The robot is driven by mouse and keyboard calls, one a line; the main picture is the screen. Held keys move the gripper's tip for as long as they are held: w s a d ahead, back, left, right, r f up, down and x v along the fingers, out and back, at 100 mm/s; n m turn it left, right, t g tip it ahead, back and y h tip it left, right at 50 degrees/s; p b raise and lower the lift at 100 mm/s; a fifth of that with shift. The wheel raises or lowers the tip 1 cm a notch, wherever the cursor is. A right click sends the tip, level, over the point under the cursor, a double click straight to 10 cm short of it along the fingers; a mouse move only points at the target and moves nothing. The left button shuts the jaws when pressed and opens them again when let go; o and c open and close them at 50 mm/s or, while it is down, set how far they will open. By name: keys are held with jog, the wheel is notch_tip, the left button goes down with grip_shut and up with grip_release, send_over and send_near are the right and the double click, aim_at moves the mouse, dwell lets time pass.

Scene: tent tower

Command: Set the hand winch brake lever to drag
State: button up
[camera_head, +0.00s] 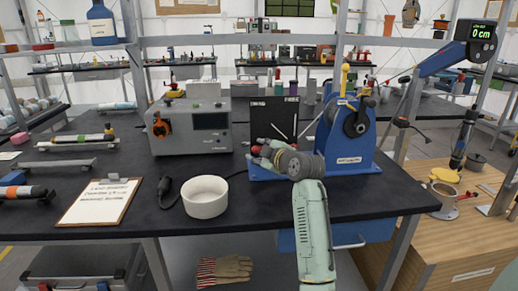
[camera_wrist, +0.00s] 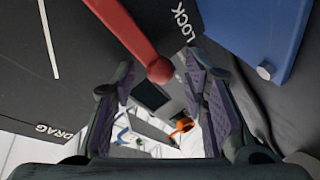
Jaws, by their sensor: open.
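The hand winch (camera_head: 346,135) is a blue stand with a dark drum on the bench. A black panel (camera_head: 273,112) with white marks stands at its left. In the wrist view, the red brake lever (camera_wrist: 118,25) ends in a round red knob (camera_wrist: 159,70). The lever lies beside the LOCK label (camera_wrist: 186,27); the DRAG label (camera_wrist: 55,131) is at lower left, away from it. My gripper (camera_head: 262,152) is in front of the panel. In the wrist view, my gripper (camera_wrist: 158,88) is open, with the knob near the gap between its fingertips; contact cannot be told.
A grey instrument box (camera_head: 189,128) stands left of the winch. A white bowl (camera_head: 205,197), a dark handheld tool (camera_head: 165,190) and a clipboard (camera_head: 100,201) lie on the dark bench. A wooden table (camera_head: 465,235) is at right.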

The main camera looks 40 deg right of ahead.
jog(key=shift+w, duration=0.1)
jog(key=shift+c, duration=0.5)
jog(key=shift+f, duration=0.1)
jog(key=c, duration=0.8)
grip_shut()
jog(key=shift+f, duration=0.1)
